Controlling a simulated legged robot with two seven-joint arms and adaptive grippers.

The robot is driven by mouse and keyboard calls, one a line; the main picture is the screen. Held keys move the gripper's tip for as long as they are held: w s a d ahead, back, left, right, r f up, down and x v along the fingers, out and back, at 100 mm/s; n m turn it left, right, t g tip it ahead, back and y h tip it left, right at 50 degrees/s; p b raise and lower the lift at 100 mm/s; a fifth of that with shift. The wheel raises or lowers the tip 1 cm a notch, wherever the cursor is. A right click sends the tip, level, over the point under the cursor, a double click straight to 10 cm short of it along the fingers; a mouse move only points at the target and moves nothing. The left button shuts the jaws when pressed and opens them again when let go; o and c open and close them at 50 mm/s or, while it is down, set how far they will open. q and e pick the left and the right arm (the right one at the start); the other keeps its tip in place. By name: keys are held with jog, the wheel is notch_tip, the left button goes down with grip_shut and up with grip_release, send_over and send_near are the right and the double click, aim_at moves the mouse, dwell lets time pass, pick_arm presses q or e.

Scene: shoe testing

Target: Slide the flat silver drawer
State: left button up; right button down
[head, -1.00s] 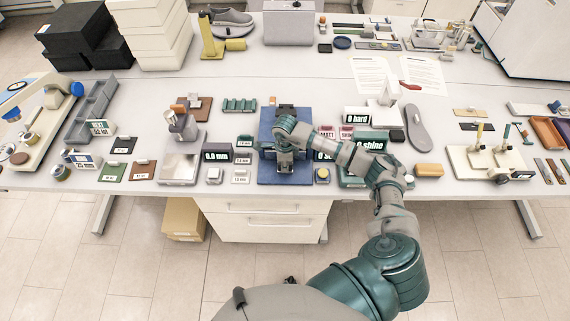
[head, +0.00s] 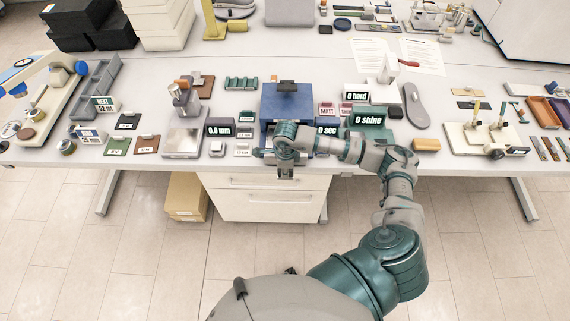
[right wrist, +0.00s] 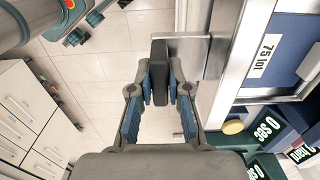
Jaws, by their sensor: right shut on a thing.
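The blue box (head: 285,102) stands at the middle front of the table; a dark piece sits on its top. In the right wrist view, the box (right wrist: 292,42) has a silver frame and a "75 lot" label. The flat silver drawer (right wrist: 190,45) sticks out of its front, past the frame. My right gripper (head: 286,172) is at the table's front edge. In the wrist view, my right gripper (right wrist: 160,85) is shut on the drawer's dark handle (right wrist: 159,60). My arm hides much of the drawer in the head view. My left gripper is not in view.
The "0 sec" display (head: 326,130) and "0 shine" device (head: 372,117) stand right of the box. The "0.0 mm" display (head: 219,127) is at its left. White cabinet drawers (head: 265,205) are below the table front.

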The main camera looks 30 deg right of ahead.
jog(key=shift+s+a, duration=0.1)
jog(key=shift+s, duration=0.35)
jog(key=shift+a+f, duration=0.1)
jog(key=shift+a, duration=0.05)
jog(key=c, duration=1.1)
grip_release()
jog(key=shift+s, duration=0.1)
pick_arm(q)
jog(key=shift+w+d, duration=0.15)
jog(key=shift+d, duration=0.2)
pick_arm(e)
notch_tip(320, 180, up, 12)
jog(key=shift+r, duration=0.1)
